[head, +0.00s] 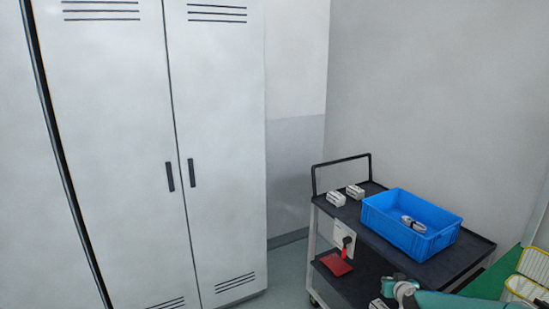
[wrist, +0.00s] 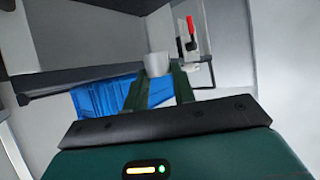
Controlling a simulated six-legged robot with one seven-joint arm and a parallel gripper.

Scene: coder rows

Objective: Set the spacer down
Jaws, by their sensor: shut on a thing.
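The spacer looks like a short pale grey cylinder (wrist: 158,64) in the wrist view. My gripper (wrist: 159,76) is shut on it, with one green finger on either side. The spacer sits at the fingertips, and its lower part is hidden between them. A blue surface (wrist: 100,98) shows behind the fingers. In the head view my arm enters at the bottom right, in front of the cart; I cannot make out the spacer there.
A dark-topped cart (head: 462,258) carries a blue crate (head: 390,226) with a small grey-white object (head: 413,224) inside. Two small white blocks (head: 337,199) (head: 355,191) stand left of the crate. A red item (head: 336,265) is lower down. A tall grey cabinet (head: 130,150) stands left.

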